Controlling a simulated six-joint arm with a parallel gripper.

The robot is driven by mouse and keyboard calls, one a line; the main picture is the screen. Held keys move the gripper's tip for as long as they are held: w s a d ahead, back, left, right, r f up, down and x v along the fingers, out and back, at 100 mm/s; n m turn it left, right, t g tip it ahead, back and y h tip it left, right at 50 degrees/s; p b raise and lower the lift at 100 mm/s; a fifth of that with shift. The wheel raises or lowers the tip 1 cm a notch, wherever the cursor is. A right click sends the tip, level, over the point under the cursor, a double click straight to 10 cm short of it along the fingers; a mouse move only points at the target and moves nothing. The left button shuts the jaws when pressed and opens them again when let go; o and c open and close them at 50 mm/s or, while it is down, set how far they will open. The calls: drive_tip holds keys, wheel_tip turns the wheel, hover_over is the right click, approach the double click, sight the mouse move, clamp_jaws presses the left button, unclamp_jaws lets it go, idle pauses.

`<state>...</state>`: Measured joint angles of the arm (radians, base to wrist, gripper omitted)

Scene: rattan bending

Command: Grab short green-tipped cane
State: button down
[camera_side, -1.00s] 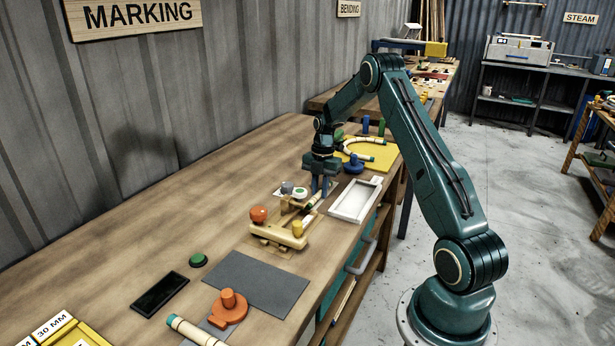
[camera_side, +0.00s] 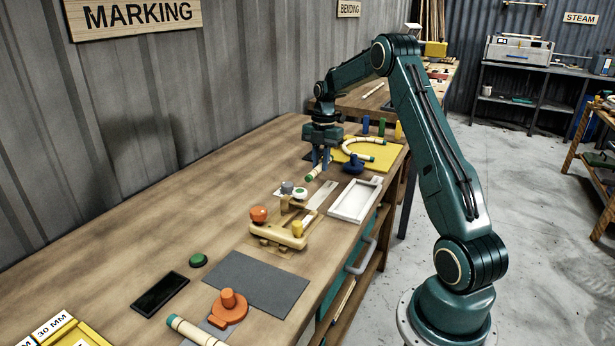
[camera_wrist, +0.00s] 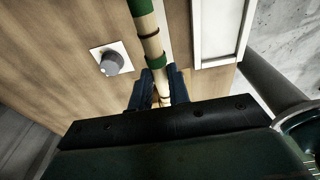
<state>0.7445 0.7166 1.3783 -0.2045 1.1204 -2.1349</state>
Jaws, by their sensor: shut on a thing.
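A short pale cane with a green tip (camera_side: 311,176) hangs tilted under my gripper (camera_side: 321,160) in the side view. My gripper is shut on this cane and holds it above the bench, beyond the wooden jig (camera_side: 284,231). In the wrist view the pale cane (camera_wrist: 153,46) runs up from between the dark fingers (camera_wrist: 160,92). It shows a green end at the top edge, a dark ring, and a green band near the fingers. The fingers hide part of the cane.
A white tray (camera_side: 374,207) and a grey knob (camera_side: 287,187) stand near the jig. A grey mat (camera_side: 257,283) lies in front. The bench's left side is mostly clear.

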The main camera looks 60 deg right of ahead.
sight(321, 164)
wheel_tip(321, 164, up, 11)
drive_tip(key=shift+f, duration=0.2)
drive_tip(key=shift+s+f, duration=0.1)
idle(0.7)
